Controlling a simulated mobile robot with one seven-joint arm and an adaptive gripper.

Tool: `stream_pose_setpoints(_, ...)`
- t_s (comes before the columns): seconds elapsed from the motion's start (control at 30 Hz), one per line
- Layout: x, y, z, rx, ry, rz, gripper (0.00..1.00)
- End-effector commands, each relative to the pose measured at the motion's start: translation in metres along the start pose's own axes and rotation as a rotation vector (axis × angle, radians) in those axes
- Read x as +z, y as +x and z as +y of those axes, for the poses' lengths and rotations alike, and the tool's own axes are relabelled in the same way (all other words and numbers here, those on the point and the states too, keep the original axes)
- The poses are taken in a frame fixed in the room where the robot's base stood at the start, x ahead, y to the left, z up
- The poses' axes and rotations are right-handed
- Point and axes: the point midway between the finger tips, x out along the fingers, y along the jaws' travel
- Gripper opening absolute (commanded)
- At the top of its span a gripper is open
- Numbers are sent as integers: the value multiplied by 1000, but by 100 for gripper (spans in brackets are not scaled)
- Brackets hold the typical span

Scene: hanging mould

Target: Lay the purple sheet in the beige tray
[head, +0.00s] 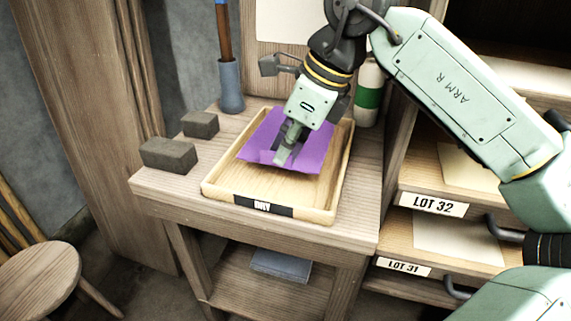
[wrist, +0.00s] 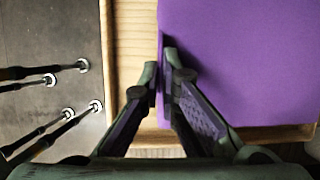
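The purple sheet (head: 262,134) is spread over the back and middle of the beige tray (head: 217,187), within its outline in the head view. Its near edge is bent up at my gripper (head: 283,157). In the wrist view, my gripper (wrist: 161,72) has its fingers close together on either side of the edge of the purple sheet (wrist: 240,62), pinching it. The tray's wooden floor and rim (wrist: 108,70) show beside the sheet. I cannot tell how much of the sheet touches the tray floor; the arm hides part of it.
Two dark blocks (head: 169,156) (head: 200,125) stand left of the tray on the wooden bench (head: 160,192). A handled tool in a grey holder (head: 231,86) and a green-banded bottle (head: 368,97) stand behind. Shelves with lot labels (head: 433,205) are at right, a stool (head: 40,283) at lower left.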

Motion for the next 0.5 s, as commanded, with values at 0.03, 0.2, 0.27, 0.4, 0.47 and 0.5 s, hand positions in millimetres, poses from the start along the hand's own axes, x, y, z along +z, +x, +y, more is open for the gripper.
stream_pose_setpoints(0.03, -2, 4, 0, 0, 0, 0, 0)
stream_pose_setpoints(0.2, -11, 25, 1, 2, 0, 0, 0)
stream_pose_setpoints(0.27, -13, 31, 1, 1, 0, -2, 0)
stream_pose_setpoints(0.4, -14, 33, 1, 0, -1, -1, 0)
stream_pose_setpoints(0.47, -14, 33, 1, 0, -1, -1, 0)
stream_pose_setpoints(0.5, -14, 33, 1, 0, -1, -1, 0)
